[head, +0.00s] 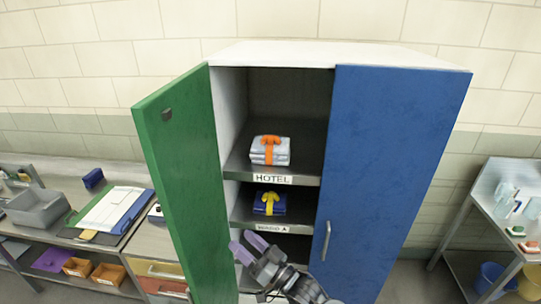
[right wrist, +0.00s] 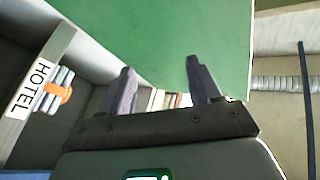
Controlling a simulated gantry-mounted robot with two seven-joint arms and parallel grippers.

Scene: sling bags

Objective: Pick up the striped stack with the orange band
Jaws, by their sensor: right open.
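The striped stack (head: 270,151), light grey-white folded layers tied with an orange band, sits on the cabinet's upper shelf above the HOTEL label. It also shows at the left of the right wrist view (right wrist: 58,90), beside the label. My right gripper (head: 248,245) is low in front of the cabinet opening, below the stack and apart from it. Its two fingers (right wrist: 161,90) are spread with nothing between them, and the green door lies behind them in the wrist view. My left gripper does not show.
The cabinet's green door (head: 182,185) stands open at the left; the blue door (head: 395,170) covers the right side. A dark blue stack with a yellow band (head: 269,203) sits on the shelf below. A cluttered counter is at left, a side table (head: 500,205) at right.

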